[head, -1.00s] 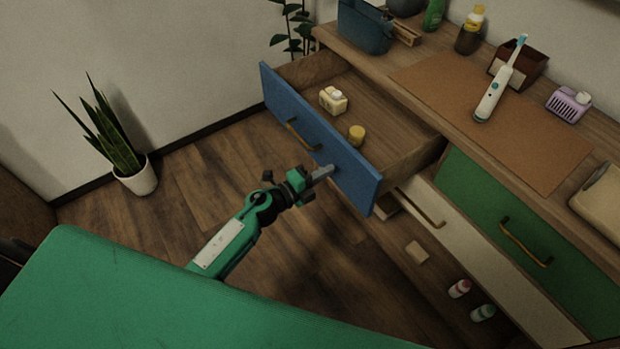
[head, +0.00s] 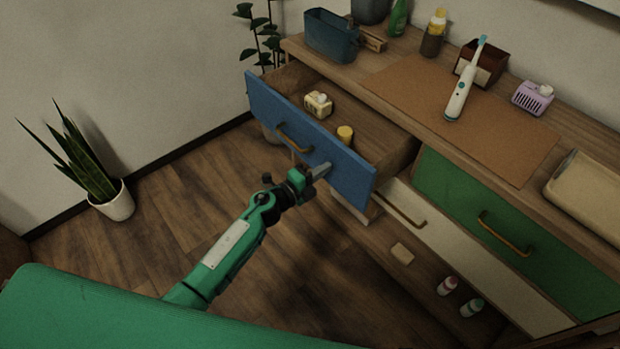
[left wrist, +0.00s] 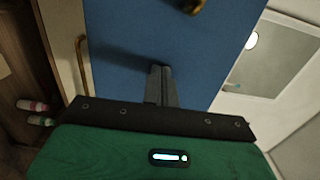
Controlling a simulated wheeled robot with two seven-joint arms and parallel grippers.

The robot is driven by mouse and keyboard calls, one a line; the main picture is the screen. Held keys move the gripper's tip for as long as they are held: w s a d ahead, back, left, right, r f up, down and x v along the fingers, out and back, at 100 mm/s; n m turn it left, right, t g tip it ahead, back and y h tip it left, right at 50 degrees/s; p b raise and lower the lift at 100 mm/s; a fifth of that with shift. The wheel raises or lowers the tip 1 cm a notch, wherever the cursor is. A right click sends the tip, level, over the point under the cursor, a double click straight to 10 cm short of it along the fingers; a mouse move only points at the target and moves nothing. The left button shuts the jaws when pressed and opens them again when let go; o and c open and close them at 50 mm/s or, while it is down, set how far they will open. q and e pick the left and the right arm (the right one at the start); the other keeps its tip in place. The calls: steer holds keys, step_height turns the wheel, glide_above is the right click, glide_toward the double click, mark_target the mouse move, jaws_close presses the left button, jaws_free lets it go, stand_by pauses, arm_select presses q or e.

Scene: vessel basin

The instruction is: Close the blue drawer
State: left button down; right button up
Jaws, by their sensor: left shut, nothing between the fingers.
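The blue drawer (head: 345,173) is pulled out from the wooden cabinet, with a brass handle (head: 293,137) on its front. In the left wrist view the shut fingers (left wrist: 161,85) point at the blue front (left wrist: 125,35), and the brass handle (left wrist: 193,5) shows at the top edge. I cannot tell for sure whether the tips touch. My right gripper is not in view.
Below and right are a green drawer (head: 470,205) and a cream drawer (head: 440,235), both with brass handles. A toothbrush (head: 462,92) stands on the cabinet top among bottles and boxes. A potted plant (head: 110,200) stands at the left. Floor before the drawer is clear.

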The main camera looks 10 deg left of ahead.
arm_select(q)
steer(key=b+x, duration=0.2)
steer(key=x, duration=0.6)
steer(key=shift+w+d+f, duration=0.1)
steer(key=shift+w+d, duration=0.15)
steer(key=shift+w, duration=0.05)
steer(key=b+x, duration=0.4)
steer(key=x, duration=0.5)
steer(key=shift+w+d, duration=0.3)
steer(key=shift+w, duration=0.05)
steer(key=shift+r, duration=0.45)
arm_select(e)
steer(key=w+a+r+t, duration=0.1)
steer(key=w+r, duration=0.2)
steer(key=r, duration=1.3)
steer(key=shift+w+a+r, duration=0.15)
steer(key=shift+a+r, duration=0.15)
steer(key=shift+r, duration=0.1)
